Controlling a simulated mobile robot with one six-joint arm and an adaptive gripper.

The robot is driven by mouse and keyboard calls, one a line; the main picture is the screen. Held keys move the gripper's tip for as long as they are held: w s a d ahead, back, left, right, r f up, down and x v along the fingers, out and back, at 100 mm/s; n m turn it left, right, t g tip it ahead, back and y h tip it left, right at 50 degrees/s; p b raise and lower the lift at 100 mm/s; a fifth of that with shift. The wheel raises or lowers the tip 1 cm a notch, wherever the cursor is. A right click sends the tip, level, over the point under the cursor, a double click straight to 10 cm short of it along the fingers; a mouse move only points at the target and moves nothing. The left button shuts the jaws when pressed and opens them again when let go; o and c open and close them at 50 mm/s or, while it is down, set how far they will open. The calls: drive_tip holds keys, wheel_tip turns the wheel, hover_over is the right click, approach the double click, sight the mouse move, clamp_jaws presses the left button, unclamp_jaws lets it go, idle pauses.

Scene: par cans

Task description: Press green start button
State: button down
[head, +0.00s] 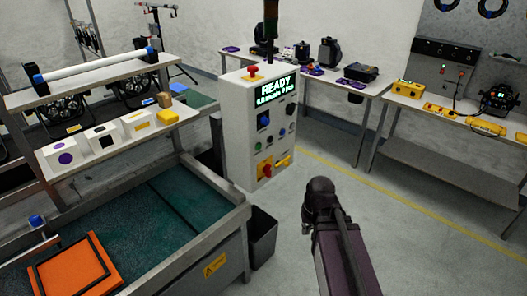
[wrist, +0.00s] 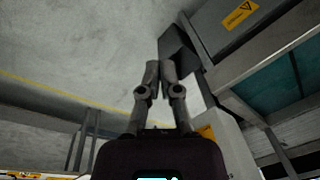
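The white control box (head: 240,130) stands upright in the middle of the head view, its screen (head: 276,88) reading "READY". The green button cannot be made out in the wrist view.
A red mushroom button (head: 252,70) sits atop the box, and a red-yellow switch (head: 265,168) is low on its front. A conveyor bench (head: 225,222) and a dark bin (head: 262,238) stand left of my arm. Open floor lies to the right.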

sight(260, 147)
drive_tip(key=w+a+r+m+t+y+b, duration=0.25)
drive_tip(key=w+t+y, duration=0.2)
drive_tip(key=w, duration=0.35)
drive_tip(key=w+a+r+m+t+y+b, duration=0.2)
drive_tip(key=w+a+t+y+b, duration=0.15)
drive_tip(key=w+y, duration=0.35)
drive_tip(key=w+d+r+m+t+b, duration=0.3)
drive_tip(key=w+r+m+t, duration=0.1)
drive_tip(key=w, duration=0.2)
drive_tip(key=shift+w+d+r, duration=0.2)
drive_tip(key=shift+w+d, duration=0.15)
drive_tip(key=shift+w, duration=0.05)
drive_tip(key=x, duration=1.4)
drive_tip(key=shift+r, duration=0.1)
